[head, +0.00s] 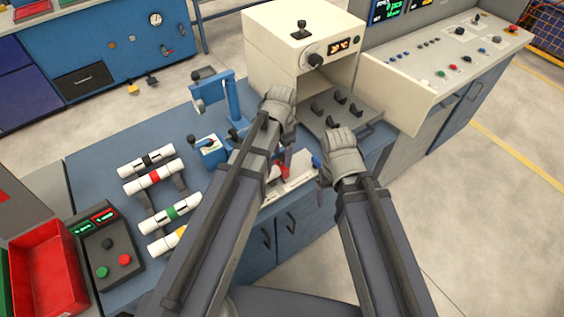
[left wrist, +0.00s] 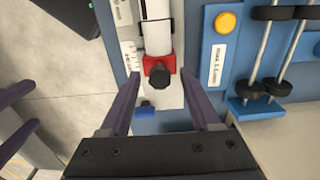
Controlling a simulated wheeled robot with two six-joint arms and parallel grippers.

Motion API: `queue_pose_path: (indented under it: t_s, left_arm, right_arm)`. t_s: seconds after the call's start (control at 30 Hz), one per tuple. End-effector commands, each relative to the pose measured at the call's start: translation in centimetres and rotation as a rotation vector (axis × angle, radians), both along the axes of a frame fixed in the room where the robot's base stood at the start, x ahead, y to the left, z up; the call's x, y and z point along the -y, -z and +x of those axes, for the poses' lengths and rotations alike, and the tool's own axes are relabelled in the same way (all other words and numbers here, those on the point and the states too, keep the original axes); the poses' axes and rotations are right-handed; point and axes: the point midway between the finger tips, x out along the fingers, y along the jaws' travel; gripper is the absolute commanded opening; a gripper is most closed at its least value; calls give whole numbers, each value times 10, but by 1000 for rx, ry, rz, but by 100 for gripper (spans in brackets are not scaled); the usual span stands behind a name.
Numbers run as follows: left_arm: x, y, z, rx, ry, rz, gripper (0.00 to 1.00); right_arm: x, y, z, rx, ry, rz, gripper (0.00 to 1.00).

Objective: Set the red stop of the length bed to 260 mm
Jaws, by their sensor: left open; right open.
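The red stop (left wrist: 160,62) with its black knob sits on the pale length bed (left wrist: 176,95) in the left wrist view. In the head view the red stop (head: 281,170) is partly hidden by my left arm. My left gripper (left wrist: 159,75) is open, with one finger on each side of the knob and visible gaps. A white cylinder (left wrist: 157,35) lies against the stop's far side. The scale (left wrist: 129,55) shows beside it, but its figures are too small to read. My right gripper (head: 321,182) is open and empty, right of the bed.
Several white pipes with coloured bands (head: 155,177) lie on a rack at the left. A blue device (head: 213,95) and a cream machine (head: 283,50) stand behind. A small blue part (left wrist: 145,110) lies between my left fingers. The floor at the right is clear.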

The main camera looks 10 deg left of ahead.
Motion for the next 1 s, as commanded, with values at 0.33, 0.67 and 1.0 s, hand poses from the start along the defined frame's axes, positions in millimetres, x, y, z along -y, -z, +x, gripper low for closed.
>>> queue_pose_path:
  t_s: [0.33, 0.67, 1.0]
  left_arm:
    - [0, 12, 0, 0, 0, 0, 63]
    - [0, 12, 0, 0, 0, 0, 35]
    - [0, 12, 0, 0, 0, 0, 0]
  right_arm:
    - [0, 12, 0, 0, 0, 0, 84]
    - [0, 12, 0, 0, 0, 0, 84]
    - [0, 12, 0, 0, 0, 0, 84]
